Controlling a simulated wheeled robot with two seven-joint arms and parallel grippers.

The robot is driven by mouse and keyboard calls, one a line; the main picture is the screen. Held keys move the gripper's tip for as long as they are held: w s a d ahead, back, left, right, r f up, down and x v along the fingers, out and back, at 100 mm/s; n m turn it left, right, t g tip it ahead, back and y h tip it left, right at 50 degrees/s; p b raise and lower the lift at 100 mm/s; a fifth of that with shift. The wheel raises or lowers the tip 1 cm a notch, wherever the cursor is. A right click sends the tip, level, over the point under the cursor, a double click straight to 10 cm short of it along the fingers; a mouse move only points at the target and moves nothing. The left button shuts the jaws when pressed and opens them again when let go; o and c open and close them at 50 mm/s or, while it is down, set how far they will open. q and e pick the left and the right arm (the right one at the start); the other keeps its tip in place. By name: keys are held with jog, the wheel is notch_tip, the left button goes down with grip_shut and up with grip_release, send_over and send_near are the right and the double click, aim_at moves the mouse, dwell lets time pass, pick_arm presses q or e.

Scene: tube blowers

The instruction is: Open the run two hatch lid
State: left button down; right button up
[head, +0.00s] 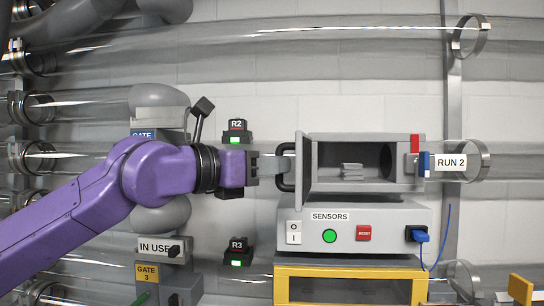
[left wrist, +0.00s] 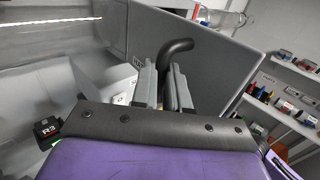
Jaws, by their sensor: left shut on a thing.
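The run two hatch is a grey box (head: 365,138) left of the RUN 2 label (head: 451,163). Its front is uncovered, and a small grey stepped piece (head: 351,170) and a dark round port show inside. The hatch lid (head: 302,165) stands swung outward at the box's left side, seen nearly edge-on. In the left wrist view the lid (left wrist: 225,62) is a broad grey panel with a black bar handle (left wrist: 174,50). My left gripper (head: 279,167) is shut on the black handle (head: 285,181). Its fingers also show in the left wrist view (left wrist: 163,85). My right gripper is out of view.
The sensors box (head: 375,238) with green and red buttons sits directly below the hatch. A yellow-framed box (head: 350,270) is under it. R2 (head: 236,130) and R3 (head: 237,250) indicators are near my left arm. Clear tubes run along the wall.

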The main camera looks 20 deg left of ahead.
pick_arm(q)
jog(key=shift+w+a, duration=0.2)
jog(key=shift+a, duration=0.4)
jog(key=shift+w+a, duration=0.2)
jog(key=shift+a, duration=0.35)
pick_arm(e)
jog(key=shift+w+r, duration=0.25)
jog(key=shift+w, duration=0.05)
pick_arm(q)
jog(key=c, duration=1.1)
grip_release()
jog(key=shift+d, duration=0.1)
jog(key=shift+w+d, duration=0.1)
jog(key=shift+w, duration=0.05)
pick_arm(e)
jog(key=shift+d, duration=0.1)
pick_arm(q)
jog(key=b+v, duration=0.4)
jog(key=v, duration=0.6)
jog(key=shift+s, duration=0.2)
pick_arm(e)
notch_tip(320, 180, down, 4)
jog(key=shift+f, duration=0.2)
